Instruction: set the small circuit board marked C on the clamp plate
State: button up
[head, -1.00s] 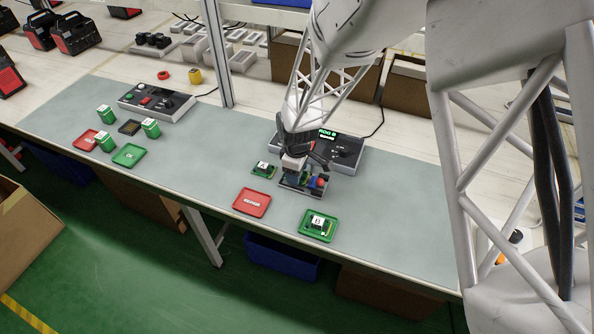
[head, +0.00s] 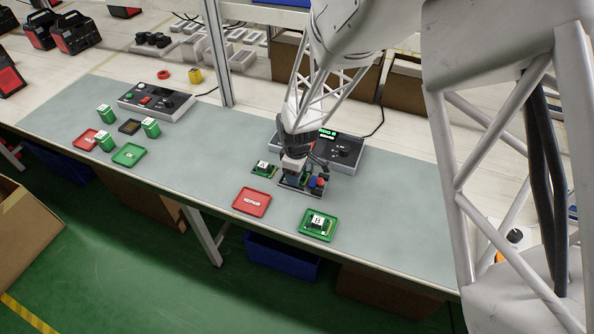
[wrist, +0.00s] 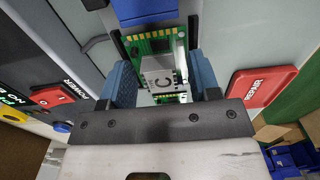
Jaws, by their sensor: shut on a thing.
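The small circuit board marked C (wrist: 158,72) is green with a pale block lettered C. In the wrist view it sits between the blue finger pads of my gripper (wrist: 163,82), which is shut on it. In the head view my gripper (head: 294,173) points down at the left part of the dark clamp plate (head: 302,190), which carries blue and red parts at its right. The board is mostly hidden there by the gripper. I cannot tell whether the board touches the plate.
Board A (head: 263,169) lies just left of the plate. A red REPAIR tray (head: 252,202) and a green tray (head: 304,231) holding board B (head: 318,222) lie in front. A test unit (head: 345,151) with a lit display stands behind. The mat's middle is clear.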

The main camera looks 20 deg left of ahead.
jog(key=shift+f, duration=0.2)
jog(key=o, duration=1)
jog(key=shift+r, duration=0.1)
jog(key=shift+r, duration=3.75)
jog(key=shift+d+r, duration=0.1)
